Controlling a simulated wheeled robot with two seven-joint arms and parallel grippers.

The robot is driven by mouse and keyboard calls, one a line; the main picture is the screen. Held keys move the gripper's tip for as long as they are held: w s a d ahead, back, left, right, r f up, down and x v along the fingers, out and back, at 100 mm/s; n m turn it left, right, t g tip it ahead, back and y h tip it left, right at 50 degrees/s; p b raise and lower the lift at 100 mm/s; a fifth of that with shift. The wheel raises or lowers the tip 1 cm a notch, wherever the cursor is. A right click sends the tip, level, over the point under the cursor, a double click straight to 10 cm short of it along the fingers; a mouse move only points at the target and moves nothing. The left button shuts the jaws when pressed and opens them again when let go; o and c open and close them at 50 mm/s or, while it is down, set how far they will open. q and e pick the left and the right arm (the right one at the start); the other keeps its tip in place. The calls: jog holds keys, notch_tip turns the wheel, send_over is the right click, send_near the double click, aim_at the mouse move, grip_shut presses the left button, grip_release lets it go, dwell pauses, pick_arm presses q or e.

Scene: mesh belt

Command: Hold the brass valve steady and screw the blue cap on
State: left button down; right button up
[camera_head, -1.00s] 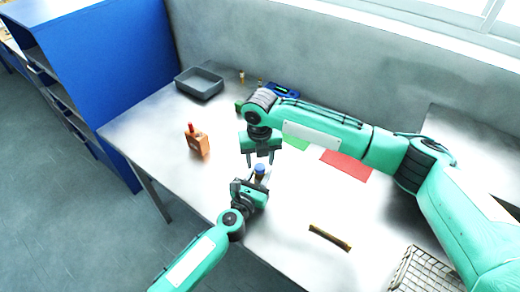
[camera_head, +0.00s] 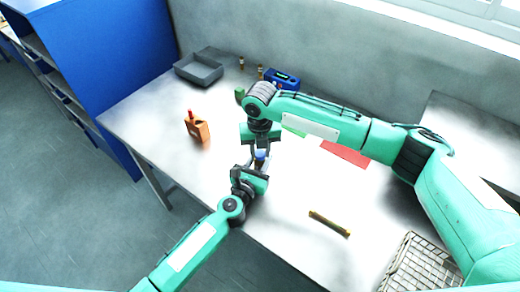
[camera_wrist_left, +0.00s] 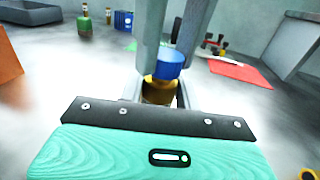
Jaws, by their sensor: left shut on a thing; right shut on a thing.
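The blue cap (camera_wrist_left: 165,64) sits at the top of the brass valve (camera_wrist_left: 158,92) in the left wrist view; whether it is threaded on cannot be told. My left gripper (camera_head: 257,172) is shut on the valve and holds it upright from the near side. My right gripper (camera_head: 259,152) comes down from above and is shut on the blue cap (camera_head: 261,158). The fingers hide much of the cap and valve in the head view.
A grey tray (camera_head: 199,70) and an orange block with a red top (camera_head: 197,129) stand at the left. A blue device (camera_head: 283,79) is at the back. A red mat (camera_head: 345,154), a brass-coloured bar (camera_head: 330,223) and a wire basket (camera_head: 422,265) lie to the right.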

jog(key=m, duration=0.5)
jog(key=shift+m, duration=0.4)
jog(key=m, duration=2)
jog(key=shift+a+f, duration=0.1)
jog(key=m, duration=0.9)
jog(key=shift+m, duration=0.4)
jog(key=m, duration=0.4)
jog(key=shift+m, duration=0.4)
jog(key=o, duration=1.1)
